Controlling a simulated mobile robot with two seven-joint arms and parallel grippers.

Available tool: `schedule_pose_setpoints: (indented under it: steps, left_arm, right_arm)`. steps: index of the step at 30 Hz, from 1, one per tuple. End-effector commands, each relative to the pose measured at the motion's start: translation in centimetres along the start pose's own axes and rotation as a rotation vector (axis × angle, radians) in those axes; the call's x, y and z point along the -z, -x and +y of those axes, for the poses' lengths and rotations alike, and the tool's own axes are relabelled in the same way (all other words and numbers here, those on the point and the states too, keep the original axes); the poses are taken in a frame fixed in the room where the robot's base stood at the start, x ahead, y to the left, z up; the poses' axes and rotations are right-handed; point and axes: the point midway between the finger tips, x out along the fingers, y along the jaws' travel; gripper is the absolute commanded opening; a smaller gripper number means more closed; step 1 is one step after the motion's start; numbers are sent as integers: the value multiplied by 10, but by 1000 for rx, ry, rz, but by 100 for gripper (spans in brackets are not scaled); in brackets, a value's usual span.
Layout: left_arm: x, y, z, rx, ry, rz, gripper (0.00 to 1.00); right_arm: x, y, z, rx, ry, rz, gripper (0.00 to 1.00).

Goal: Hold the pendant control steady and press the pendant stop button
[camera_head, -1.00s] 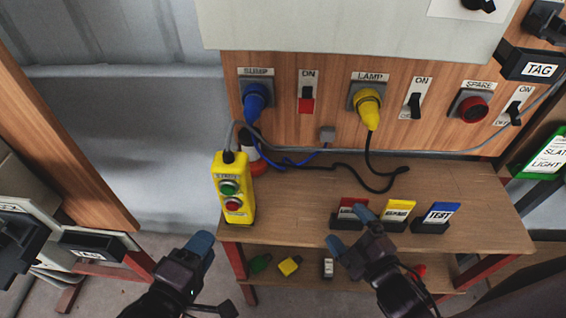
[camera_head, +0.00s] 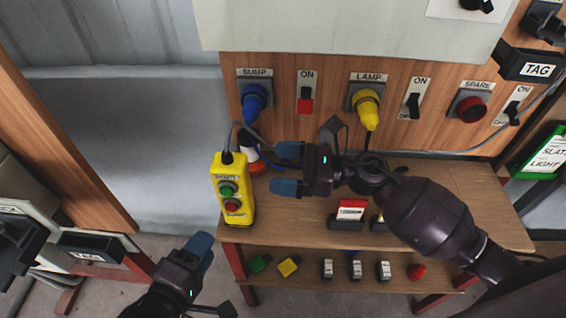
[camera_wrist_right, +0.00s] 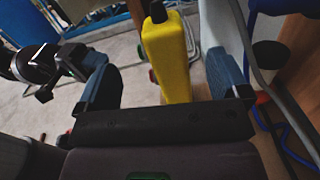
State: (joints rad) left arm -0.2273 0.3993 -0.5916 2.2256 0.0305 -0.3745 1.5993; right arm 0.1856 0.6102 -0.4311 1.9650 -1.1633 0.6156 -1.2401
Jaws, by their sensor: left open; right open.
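The yellow pendant control (camera_head: 232,190) stands upright at the left end of the wooden shelf, its cable leaving the top. Its face has a green button (camera_head: 228,188) above a red button (camera_head: 232,205), and its label is too small to read surely. My right gripper (camera_head: 282,169) is open just right of the pendant, fingers pointing left at it. In the right wrist view the pendant (camera_wrist_right: 170,65) shows ahead between the open fingers, apart from them. My left gripper (camera_head: 204,243) is below and left of the pendant, near the shelf's front edge, and holds nothing visible.
The panel behind has a blue SUMP plug (camera_head: 254,98), a yellow LAMP plug (camera_head: 368,106) and switches. Cables hang behind the pendant. My right arm hides part of the tag holders on the shelf (camera_head: 300,228). Small items lie on the lower shelf (camera_head: 310,272).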

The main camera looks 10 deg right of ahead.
Motion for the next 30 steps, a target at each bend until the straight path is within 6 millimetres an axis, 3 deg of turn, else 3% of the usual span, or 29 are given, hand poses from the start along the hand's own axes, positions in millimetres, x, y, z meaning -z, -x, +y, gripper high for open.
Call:
schedule_pose_setpoints:
  steps: [8, 22, 30]
  left_arm:
    - [0, 0, 0, 0, 0, 0, 43]
    - [0, 0, 0, 0, 0, 0, 43]
    - [0, 0, 0, 0, 0, 0, 43]
  right_arm:
    - [-1, -13, -4, -25, 76, 33, 94]
    - [0, -83, -2, -24, 72, 31, 94]
    - [2, -107, -1, -23, 71, 32, 94]
